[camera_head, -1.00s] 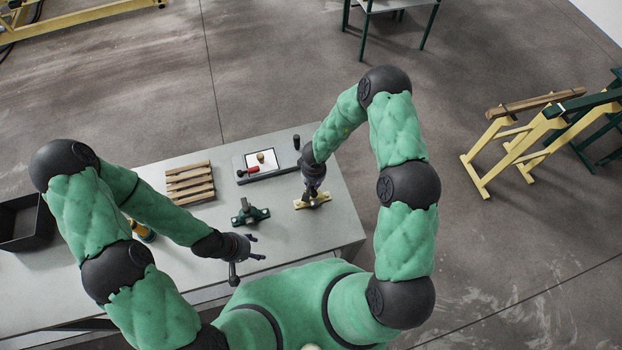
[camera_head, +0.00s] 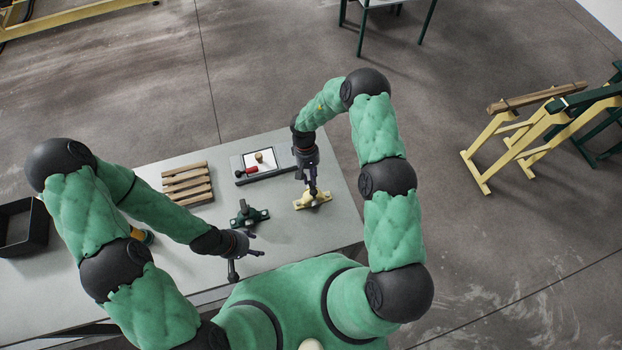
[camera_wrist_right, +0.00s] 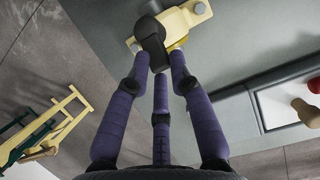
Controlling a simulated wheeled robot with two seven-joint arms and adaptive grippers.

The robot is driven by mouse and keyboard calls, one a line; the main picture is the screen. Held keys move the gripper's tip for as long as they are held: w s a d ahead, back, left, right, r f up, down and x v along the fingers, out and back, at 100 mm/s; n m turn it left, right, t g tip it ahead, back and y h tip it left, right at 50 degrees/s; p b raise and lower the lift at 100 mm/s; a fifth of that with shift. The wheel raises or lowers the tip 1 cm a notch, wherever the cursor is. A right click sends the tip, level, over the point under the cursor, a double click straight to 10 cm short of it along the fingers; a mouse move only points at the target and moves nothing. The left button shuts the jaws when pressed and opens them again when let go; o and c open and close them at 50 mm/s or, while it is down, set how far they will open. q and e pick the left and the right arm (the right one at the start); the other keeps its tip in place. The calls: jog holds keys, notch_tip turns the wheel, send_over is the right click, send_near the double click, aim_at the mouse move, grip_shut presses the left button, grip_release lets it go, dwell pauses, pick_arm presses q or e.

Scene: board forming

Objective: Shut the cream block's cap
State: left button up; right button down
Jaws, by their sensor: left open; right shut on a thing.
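The cream block (camera_head: 322,202) sits on the grey table near its right end; its cream plate with grey bolts also shows at the top of the wrist view (camera_wrist_right: 195,10). A dark, blunt piece (camera_wrist_right: 151,42) stands over the cream block, apparently its cap or the cap's handle; its exact angle is hard to tell. My right gripper (camera_wrist_right: 160,62) is shut on this dark piece, just above the block in the head view (camera_head: 312,188). My left gripper (camera_head: 250,250) is open and empty near the table's front edge.
A green block (camera_head: 248,216) with a dark upright part stands left of the cream one. Behind are a tray (camera_head: 283,172) with a red-handled tool and a slatted wooden rack (camera_head: 187,184). A black bin (camera_head: 22,228) is at far left. The table's right edge is close.

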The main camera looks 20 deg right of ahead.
pick_arm(q)
notch_tip(320, 180, down, 10)
jog(key=b, duration=1)
jog(key=shift+w+f, duration=0.15)
jog(key=shift+f, duration=0.1)
jog(key=shift+r, duration=0.15)
pick_arm(e)
jog(key=w+f+g, duration=0.1)
jog(key=g, duration=0.1)
jog(key=w+f+g, duration=0.1)
jog(key=f+g, duration=0.1)
jog(key=g, duration=0.1)
jog(key=shift+w, duration=0.2)
pick_arm(q)
jog(key=shift+p, duration=0.3)
pick_arm(e)
jog(key=c, duration=1.1)
grip_release()
jog(key=shift+v, duration=3.7)
jog(key=shift+f, duration=0.1)
